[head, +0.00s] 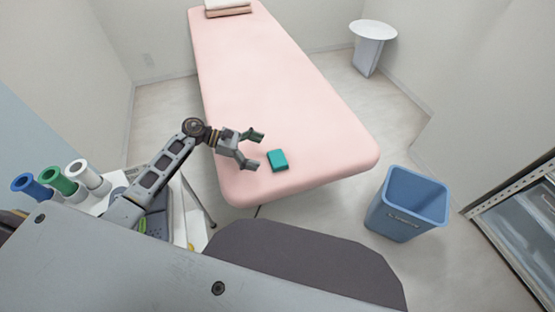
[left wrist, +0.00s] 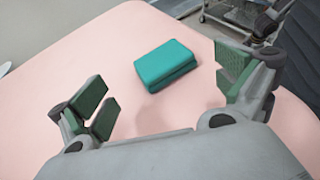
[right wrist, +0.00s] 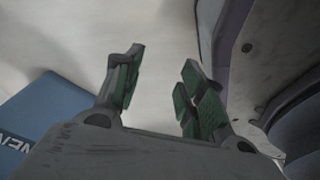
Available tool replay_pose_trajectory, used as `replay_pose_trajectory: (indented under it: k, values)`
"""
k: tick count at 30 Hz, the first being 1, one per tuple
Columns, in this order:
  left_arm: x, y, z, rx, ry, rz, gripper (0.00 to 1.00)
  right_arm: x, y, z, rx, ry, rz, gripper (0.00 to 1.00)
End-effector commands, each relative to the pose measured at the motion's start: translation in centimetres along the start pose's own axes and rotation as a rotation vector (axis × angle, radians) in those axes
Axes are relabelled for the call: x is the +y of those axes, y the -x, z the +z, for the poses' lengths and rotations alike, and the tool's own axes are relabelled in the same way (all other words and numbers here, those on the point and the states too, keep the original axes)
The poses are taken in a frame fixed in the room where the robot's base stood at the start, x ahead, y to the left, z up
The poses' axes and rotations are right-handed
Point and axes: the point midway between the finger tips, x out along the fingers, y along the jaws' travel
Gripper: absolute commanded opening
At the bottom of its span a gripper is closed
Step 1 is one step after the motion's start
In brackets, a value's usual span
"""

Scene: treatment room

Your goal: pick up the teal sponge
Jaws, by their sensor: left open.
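The teal sponge (head: 278,160) is a small block lying flat on the near end of the pink treatment bed (head: 265,75). It also shows in the left wrist view (left wrist: 167,65), beyond and between the spread fingers. My left gripper (head: 257,149) is open and empty over the bed, just left of the sponge and apart from it. My right gripper (right wrist: 160,88) shows only in the right wrist view, with its fingers apart, nothing between them and pale floor beyond.
A blue bin (head: 408,203) stands on the floor right of the bed. Blue, green and white rolls (head: 62,181) stand at the left by a cart. Folded towels (head: 228,8) lie at the bed's far end. The bed around the sponge is clear.

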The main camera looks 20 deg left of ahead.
Motion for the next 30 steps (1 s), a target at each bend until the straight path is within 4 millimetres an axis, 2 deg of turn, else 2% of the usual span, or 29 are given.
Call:
replay_pose_trajectory:
  k: [4,18,30]
  values:
    - [0.0,-0.7,0.0,0.0,0.0,0.0,1.0,0.0,0.0,0.2,-0.003,0.0,0.0,0.4]
    - [-0.1,-1.1,0.0,-0.001,0.0,0.0,1.0,0.0,0.0,0.4,-0.008,0.0,0.0,0.4]
    - [-0.4,-4.1,0.2,-0.002,0.0,0.0,1.0,0.2,0.0,1.7,-0.023,0.001,0.002,0.4]
